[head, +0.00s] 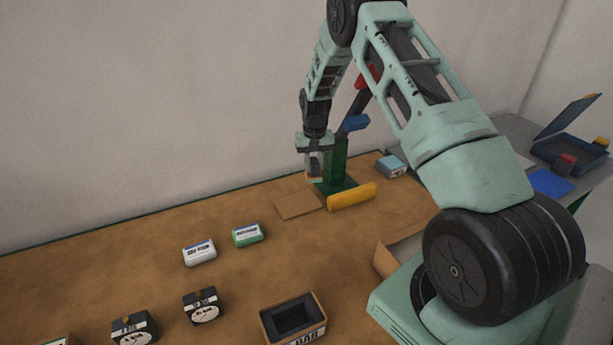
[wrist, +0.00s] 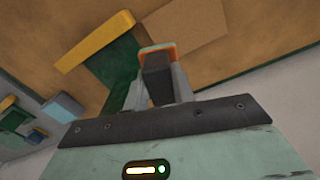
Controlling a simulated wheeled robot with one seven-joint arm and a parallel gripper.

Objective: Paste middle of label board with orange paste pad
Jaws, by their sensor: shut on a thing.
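My gripper (head: 314,174) hangs from the arm, pointing down, near the green stand. It is shut on the orange paste pad (head: 309,177). In the wrist view the pad (wrist: 158,49) shows an orange edge with a grey-green strip, and a dark block sits between the fingers (wrist: 157,80). A flat tan square, which looks like the label board (head: 298,206), lies on the table in front of the gripper. It also shows in the wrist view (wrist: 187,27), just beyond the pad, which overlaps its edge in the picture. I cannot tell whether they touch.
A green stand (head: 339,165) with red and blue arms rises close beside my gripper. A yellow bar (head: 352,196) lies in front of its base. A blue-grey box (head: 391,166) is to the right.

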